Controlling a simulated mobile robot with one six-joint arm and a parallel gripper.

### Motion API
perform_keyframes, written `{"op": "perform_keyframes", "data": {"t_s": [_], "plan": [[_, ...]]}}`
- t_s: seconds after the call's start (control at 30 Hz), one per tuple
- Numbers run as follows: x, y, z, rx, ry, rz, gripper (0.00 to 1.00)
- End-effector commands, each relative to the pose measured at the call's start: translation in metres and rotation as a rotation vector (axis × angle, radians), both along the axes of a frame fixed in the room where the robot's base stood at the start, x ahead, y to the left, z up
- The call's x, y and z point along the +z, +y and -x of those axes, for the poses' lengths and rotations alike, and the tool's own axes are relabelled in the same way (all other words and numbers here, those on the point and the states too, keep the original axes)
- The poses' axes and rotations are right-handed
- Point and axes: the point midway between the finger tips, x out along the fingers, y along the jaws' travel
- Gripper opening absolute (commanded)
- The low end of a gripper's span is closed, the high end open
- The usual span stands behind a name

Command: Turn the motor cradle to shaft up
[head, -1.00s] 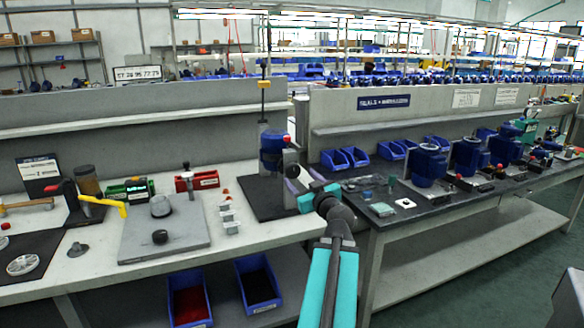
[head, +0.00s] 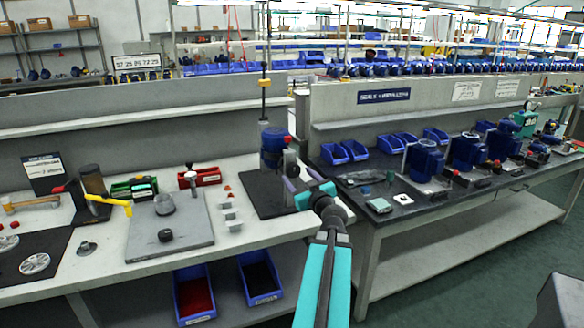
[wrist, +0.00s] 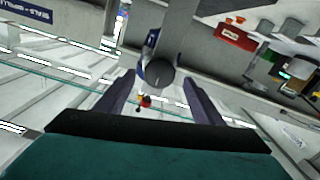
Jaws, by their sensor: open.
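The blue motor (head: 272,143) sits in its cradle on a black mat at the right end of the left bench. A red knob (head: 288,139) shows at the cradle's upper right. My gripper (head: 298,184) is open and empty, just right of the cradle in the head view. The arm partly hides the cradle's lower right. In the wrist view, a dark round end (wrist: 160,74) with blue beside it shows between and beyond my open fingers (wrist: 160,100). The red knob (wrist: 145,101) shows near the left finger. Which way the shaft points is unclear.
A grey plate (head: 150,238) with fixtures and several small blocks lies left of the mat (head: 262,205). A vertical post (head: 264,90) rises behind the motor. Blue bins (head: 193,296) stand on the shelf below. The right bench (head: 450,198) carries more blue motors.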

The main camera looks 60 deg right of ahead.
Motion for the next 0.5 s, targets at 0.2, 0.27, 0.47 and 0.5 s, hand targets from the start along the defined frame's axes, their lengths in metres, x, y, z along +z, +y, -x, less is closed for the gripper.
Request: {"op": "perform_keyframes", "data": {"t_s": [0.2,0.27,0.47,0.5], "plan": [[-0.001,-0.006,-0.007,-0.002,0.001,-0.002,0.62],[-0.001,-0.011,-0.012,-0.002,0.001,-0.001,0.62],[-0.001,-0.021,-0.028,-0.001,0.001,-0.001,0.62],[-0.001,-0.024,-0.030,-0.001,0.001,-0.001,0.62]]}}
